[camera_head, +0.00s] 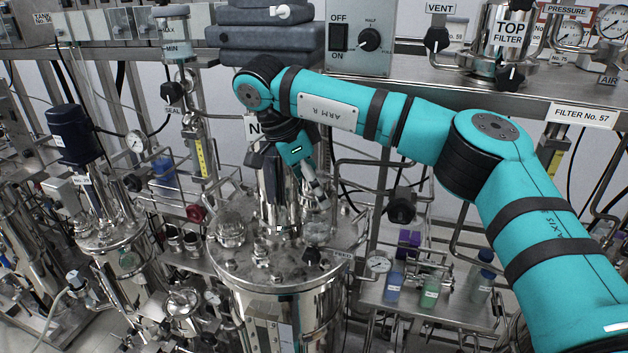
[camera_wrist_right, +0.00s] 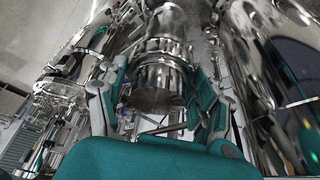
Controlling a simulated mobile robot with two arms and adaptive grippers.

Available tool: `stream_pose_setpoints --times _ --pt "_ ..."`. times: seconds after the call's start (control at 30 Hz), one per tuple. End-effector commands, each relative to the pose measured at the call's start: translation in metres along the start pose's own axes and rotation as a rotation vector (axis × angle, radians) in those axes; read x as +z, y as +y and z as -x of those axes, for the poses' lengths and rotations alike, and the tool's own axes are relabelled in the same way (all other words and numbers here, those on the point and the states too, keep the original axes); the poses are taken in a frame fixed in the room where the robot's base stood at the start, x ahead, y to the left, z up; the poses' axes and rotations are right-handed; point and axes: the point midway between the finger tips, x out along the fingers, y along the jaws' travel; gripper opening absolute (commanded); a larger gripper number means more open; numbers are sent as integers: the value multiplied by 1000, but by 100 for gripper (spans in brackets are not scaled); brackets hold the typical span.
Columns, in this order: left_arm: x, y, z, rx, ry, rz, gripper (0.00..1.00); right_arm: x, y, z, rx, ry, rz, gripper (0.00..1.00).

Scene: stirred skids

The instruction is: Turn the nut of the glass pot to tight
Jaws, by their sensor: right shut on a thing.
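My right gripper (camera_head: 316,192) reaches down over the lid of a polished steel vessel (camera_head: 285,277), just right of its upright centre column. In the right wrist view its fingers (camera_wrist_right: 160,108) stand on either side of a shiny metal part, and it is shut on that part. The grip point itself is small and partly hidden, and I cannot tell if the part is the nut. A glass pot (camera_head: 172,28) with MAX and MIN marks stands at the upper left, apart from the gripper. My left gripper is not in view.
Lid fittings and a clear dome (camera_head: 230,230) crowd the area around the gripper. A control box (camera_head: 361,38) and the TOP FILTER (camera_head: 507,38) stand behind. A shelf with several small bottles (camera_head: 430,292) is at the right. Pipes and valves leave little free room.

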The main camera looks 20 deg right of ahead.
Motion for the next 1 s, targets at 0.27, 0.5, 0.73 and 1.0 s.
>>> stream_pose_setpoints --times 0.27,0.5,0.73,1.0 --pt "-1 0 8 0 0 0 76 -1 -1 1 33 1 -85 35" --pt "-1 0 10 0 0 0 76 -1 -1 1 48 1 -120 35" --pt "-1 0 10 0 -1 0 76 -1 -1 0 52 1 -129 35" --pt "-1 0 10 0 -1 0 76 -1 -1 0 52 1 -128 35"
